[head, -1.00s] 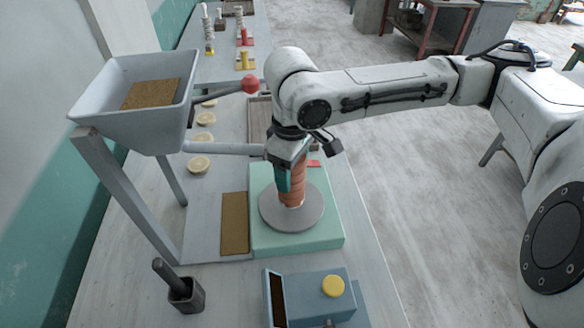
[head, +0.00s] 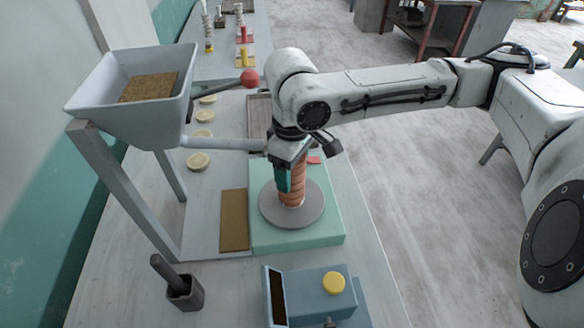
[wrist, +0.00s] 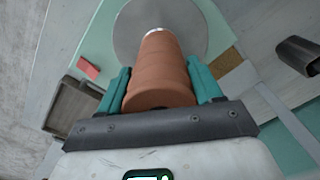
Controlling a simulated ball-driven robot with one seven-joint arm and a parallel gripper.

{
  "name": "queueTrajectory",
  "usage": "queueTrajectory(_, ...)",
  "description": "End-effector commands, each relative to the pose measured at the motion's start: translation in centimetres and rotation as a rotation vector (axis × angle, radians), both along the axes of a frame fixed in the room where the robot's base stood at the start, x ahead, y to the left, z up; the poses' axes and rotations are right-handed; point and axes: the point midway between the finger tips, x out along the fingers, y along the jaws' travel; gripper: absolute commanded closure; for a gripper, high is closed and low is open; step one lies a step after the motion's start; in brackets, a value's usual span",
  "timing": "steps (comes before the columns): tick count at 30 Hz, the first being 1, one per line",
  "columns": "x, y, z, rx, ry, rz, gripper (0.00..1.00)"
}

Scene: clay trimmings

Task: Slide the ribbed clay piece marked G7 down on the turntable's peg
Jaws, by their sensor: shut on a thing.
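The ribbed clay piece (head: 293,188) is orange-brown and stands upright over the middle of the grey turntable disc (head: 310,215). My gripper (head: 285,182) is shut on its upper part, with the teal fingers on either side. In the wrist view the clay piece (wrist: 158,75) lies between the two fingers (wrist: 160,90). A pale ring shows at its far end, against the disc (wrist: 205,30). I cannot tell whether its lower end touches the disc. The peg is not visible, and no G7 marking can be read.
The turntable sits on a mint-green base (head: 330,236). A grey hopper (head: 120,112) on legs stands left, its lever with a red knob (head: 249,78) reaching near my wrist. A blue box with a yellow button (head: 333,283) and a dark pot (head: 185,292) stand in front.

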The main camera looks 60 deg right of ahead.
Motion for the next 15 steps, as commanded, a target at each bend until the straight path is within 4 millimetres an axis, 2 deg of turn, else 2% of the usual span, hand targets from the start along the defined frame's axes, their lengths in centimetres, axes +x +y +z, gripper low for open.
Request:
queueTrajectory(4,0.03,-0.02,-0.18,0.000,-0.001,0.000,0.91)
queueTrajectory(5,0.03,-0.02,-0.12,-0.001,-0.001,0.000,0.33)
queueTrajectory(13,0.01,-0.01,-0.14,0.000,-0.001,0.000,0.07)
queueTrajectory(15,0.01,-0.01,-0.15,0.000,0.000,0.000,0.06)
